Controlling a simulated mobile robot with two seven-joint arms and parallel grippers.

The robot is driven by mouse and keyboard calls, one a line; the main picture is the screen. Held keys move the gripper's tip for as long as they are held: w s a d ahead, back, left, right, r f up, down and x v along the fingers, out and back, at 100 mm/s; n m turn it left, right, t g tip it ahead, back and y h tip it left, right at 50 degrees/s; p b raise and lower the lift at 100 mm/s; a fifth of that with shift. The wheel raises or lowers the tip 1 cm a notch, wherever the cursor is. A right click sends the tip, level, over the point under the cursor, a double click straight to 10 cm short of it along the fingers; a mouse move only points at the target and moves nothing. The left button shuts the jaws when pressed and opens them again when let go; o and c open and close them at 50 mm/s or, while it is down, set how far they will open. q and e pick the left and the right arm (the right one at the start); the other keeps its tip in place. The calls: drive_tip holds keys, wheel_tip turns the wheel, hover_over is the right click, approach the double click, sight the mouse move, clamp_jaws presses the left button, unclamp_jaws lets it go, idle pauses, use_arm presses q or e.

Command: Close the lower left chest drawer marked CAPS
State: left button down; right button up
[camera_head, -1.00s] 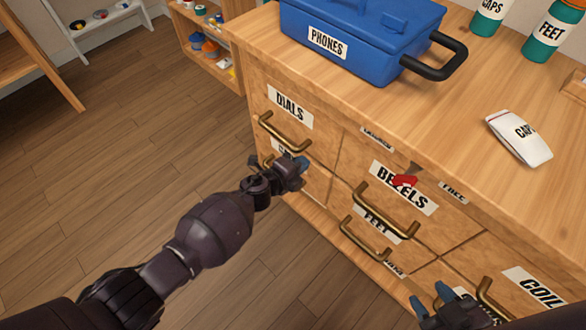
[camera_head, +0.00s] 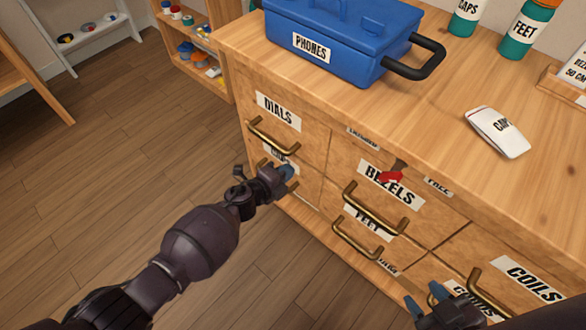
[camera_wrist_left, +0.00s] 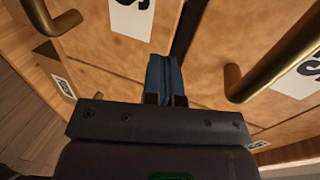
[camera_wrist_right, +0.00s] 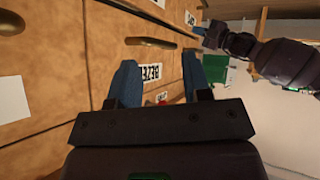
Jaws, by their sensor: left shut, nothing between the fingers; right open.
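The lower left drawer (camera_head: 306,187) sits below the DIALS drawer in the wooden chest. Its front looks about flush with its neighbours, but I cannot tell whether a small gap is left. Its label (camera_head: 280,158) and brass handle are partly hidden behind my left gripper (camera_head: 287,172). That gripper is shut and empty, with its tips close to the drawer front; contact is unclear. In the left wrist view its blue fingers (camera_wrist_left: 165,75) are together, near a dark gap between drawer fronts. My right gripper (camera_head: 428,299) is open and empty in front of the chest's right part.
The DIALS drawer (camera_head: 312,143), BEZELS drawer (camera_head: 340,181) and others have protruding brass handles. A red object (camera_head: 391,177) is at the BEZELS drawer. Floor to the left is clear.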

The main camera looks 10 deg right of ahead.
use_arm(q)
drive_tip(key=p+v, duration=0.3)
drive_tip(key=v, duration=0.8)
drive_tip(key=shift+f+p, duration=0.15)
drive_tip(key=shift+p, duration=0.15)
use_arm(e)
drive_tip(key=shift+s+d+m+g, duration=0.2)
drive_tip(key=shift+s+m, duration=0.1)
drive_tip(key=shift+s, duration=0.25)
drive_tip(key=shift+s+d+m+g, duration=0.1)
drive_tip(key=shift+s+d+m, duration=0.15)
drive_tip(key=shift+s, duration=0.25)
drive_tip(key=shift+a, duration=0.1)
